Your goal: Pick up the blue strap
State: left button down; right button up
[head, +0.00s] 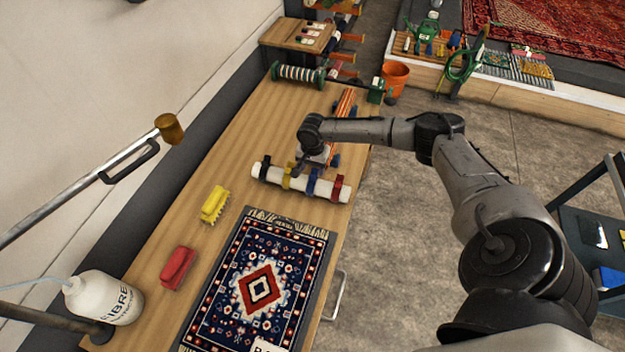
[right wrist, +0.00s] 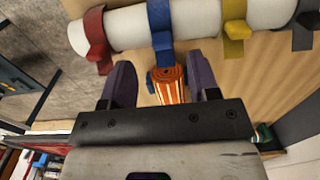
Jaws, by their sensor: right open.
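The blue strap (head: 312,181) is wrapped around a white roll (head: 268,174) that lies across the wooden table. In the right wrist view the blue strap (right wrist: 160,32) hangs down from the roll, and its lower end comes near the gap between my fingers. My right gripper (right wrist: 162,78) is open, with one purple finger to each side of the strap's line, just short of the roll. In the head view my right gripper (head: 303,167) is partly hidden by its own wrist, behind the roll. My left gripper is not in view.
A red strap (head: 337,188) and a yellow strap (head: 288,175) flank the blue one; a dark strap (head: 265,166) is farther left. An orange striped roll (head: 347,102) lies behind.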

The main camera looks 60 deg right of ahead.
aim_at(313, 175)
jog(key=shift+w+d+f, duration=0.1)
jog(key=shift+f, duration=1.4)
jog(key=shift+w+d+f, duration=0.1)
jog(key=shift+f, duration=1.35)
jog(key=c, duration=1)
